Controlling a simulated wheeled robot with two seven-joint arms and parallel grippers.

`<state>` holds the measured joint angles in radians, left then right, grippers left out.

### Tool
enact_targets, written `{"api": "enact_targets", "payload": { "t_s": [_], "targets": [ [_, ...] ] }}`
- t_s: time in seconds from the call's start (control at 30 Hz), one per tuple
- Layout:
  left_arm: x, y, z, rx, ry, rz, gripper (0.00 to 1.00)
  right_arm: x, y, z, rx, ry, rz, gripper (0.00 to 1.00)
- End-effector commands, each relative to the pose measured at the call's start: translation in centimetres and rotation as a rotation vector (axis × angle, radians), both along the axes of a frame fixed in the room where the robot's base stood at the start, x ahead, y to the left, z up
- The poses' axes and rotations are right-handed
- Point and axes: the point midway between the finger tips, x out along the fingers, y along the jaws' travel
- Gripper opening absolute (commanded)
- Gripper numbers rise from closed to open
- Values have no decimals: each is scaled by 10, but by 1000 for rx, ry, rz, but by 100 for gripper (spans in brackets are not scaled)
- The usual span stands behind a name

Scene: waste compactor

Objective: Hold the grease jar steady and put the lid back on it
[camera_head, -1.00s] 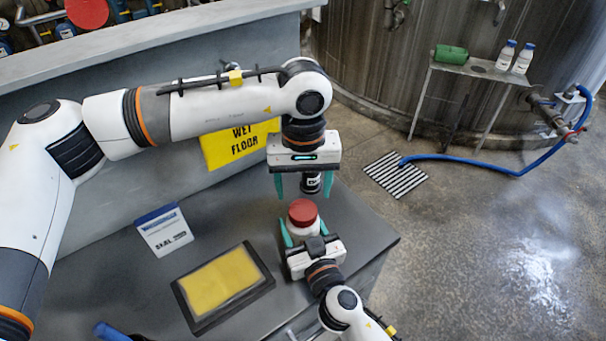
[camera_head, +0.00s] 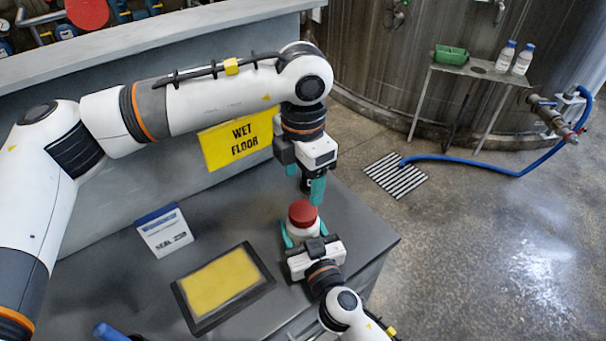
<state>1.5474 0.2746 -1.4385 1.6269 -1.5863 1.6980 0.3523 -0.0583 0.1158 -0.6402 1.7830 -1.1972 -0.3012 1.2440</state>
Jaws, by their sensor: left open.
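The grease jar (camera_head: 304,234) is white and stands upright near the right end of the grey bench. The red lid (camera_head: 302,213) sits on top of it; I cannot tell whether it is screwed tight. My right gripper (camera_head: 303,231) comes from the front, its teal fingers on both sides of the jar body, shut on it. My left gripper (camera_head: 304,190) points down above and just behind the lid, open, with nothing held. Its near finger hides part of the space behind the lid.
A dark small container (camera_head: 306,186) is mostly hidden behind my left gripper. A yellow pad in a black tray (camera_head: 218,316), a seal box (camera_head: 165,230) and a yellow wet floor sign (camera_head: 238,141) are to the left. The bench's right edge (camera_head: 385,262) is close to the jar.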

Motion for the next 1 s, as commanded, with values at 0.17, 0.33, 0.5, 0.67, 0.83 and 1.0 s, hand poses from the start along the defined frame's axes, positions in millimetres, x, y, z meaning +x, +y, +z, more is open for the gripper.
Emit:
{"api": "enact_targets", "payload": {
  "t_s": [0.17,0.33,0.5,0.67,0.83,1.0],
  "targets": [
    [0,0,1,0,0,57,67,0,0,-1,1,1,0,0],
    [0,0,1,0,0,57,67,0,0,-1,1,1,0,0],
    [0,0,-3,0,1,56,67,0,0,-1,1,1,0,0],
    [0,1,-21,1,3,56,67,0,0,-1,1,1,0,0],
    [0,1,-48,1,3,56,67,0,0,-1,1,1,0,0],
    [0,0,-69,0,1,56,67,0,0,-1,1,1,0,0]
  ]
}}
